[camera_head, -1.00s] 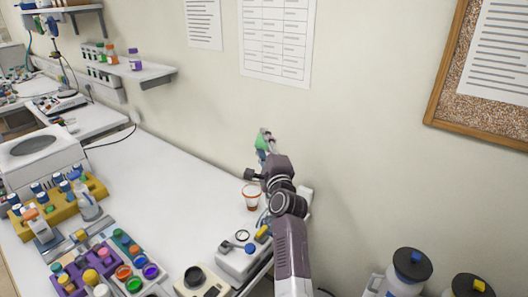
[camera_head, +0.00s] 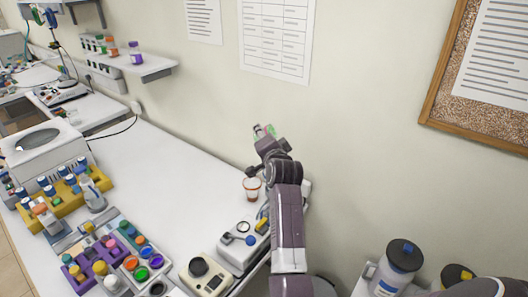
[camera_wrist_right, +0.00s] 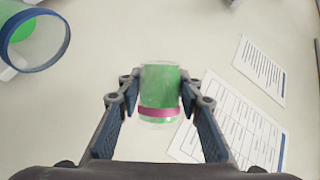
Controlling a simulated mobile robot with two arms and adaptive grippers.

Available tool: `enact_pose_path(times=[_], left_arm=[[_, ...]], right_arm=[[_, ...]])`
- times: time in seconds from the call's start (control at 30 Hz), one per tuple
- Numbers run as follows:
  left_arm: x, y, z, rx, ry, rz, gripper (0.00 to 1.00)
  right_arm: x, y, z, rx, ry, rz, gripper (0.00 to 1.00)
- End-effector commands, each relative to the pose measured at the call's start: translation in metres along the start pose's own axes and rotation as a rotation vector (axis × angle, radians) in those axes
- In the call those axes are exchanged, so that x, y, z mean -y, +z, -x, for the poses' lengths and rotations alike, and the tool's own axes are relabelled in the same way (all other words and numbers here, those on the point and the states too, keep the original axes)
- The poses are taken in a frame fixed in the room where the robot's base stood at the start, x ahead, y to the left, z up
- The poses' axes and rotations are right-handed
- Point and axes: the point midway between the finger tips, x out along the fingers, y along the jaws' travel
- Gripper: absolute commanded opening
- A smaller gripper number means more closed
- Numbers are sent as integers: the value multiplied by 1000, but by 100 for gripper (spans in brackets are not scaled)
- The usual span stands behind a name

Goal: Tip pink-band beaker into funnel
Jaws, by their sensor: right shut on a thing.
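The pink-band beaker (camera_wrist_right: 160,92), clear with green contents, is between the fingers of my right gripper (camera_wrist_right: 155,98) in the right wrist view. The gripper is shut on its sides. Its pink band is toward the palm side. A clear round vessel with a blue rim (camera_wrist_right: 66,38), probably the funnel, shows at the upper left, apart from the beaker, with green behind it. In the head view my right gripper (camera_head: 264,142) is near the wall above the bench's far edge, largely hiding the beaker (camera_head: 259,130). My left gripper is not in view.
An orange-banded cup (camera_head: 252,187) stands on the white bench (camera_head: 165,170) left of my arm. The middle of the bench is clear. The wall is close behind.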

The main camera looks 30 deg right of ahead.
Motion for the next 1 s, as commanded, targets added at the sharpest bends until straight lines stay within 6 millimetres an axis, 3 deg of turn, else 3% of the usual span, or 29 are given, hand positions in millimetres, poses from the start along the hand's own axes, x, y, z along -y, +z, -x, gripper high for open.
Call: enact_pose_path(times=[0.17, 0.4, 0.63, 0.9, 1.0], left_arm=[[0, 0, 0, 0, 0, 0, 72], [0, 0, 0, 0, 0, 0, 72], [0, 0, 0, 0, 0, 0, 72], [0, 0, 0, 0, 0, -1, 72], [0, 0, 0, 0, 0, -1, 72]], right_arm=[[2, -1, 0, -1, 36, 89, 8], [4, -2, 1, -2, 165, 395, 8], [5, -3, 1, -2, 222, 532, 8], [7, -4, 1, -1, 367, 877, 8], [7, -4, 2, -1, 389, 928, 8]])
